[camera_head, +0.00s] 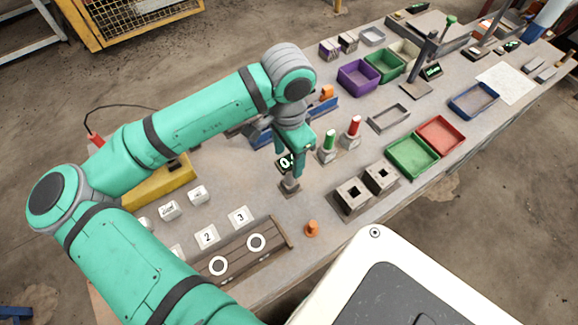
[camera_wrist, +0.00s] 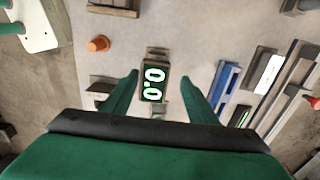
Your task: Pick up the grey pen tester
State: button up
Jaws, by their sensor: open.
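A small grey device with a dark screen showing "0.0", which appears to be the grey pen tester (camera_head: 290,187), stands on the bench below my gripper (camera_head: 300,168). In the wrist view its screen (camera_wrist: 153,83) faces the camera between the two green fingers of my gripper (camera_wrist: 160,77). The fingers are apart, with a visible gap on each side of the device, and hold nothing. In the head view the fingers partly cover the screen and the device's upper part. I cannot tell the exact height of the fingertips against it.
An orange cone-like piece (camera_head: 311,229) stands near the front edge. Green (camera_head: 329,142) and red (camera_head: 354,128) upright pieces in holders stand close by on the right. Two grey blocks with square holes (camera_head: 352,195) stand to the right.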

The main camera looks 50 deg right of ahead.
aim_at(290, 174)
jog(key=f, duration=0.2)
jog(key=s+f, duration=0.1)
jog(key=f, duration=0.2)
jog(key=shift+a, duration=0.15)
jog(key=c, duration=1.1)
jog(key=shift+w+r, duration=0.1)
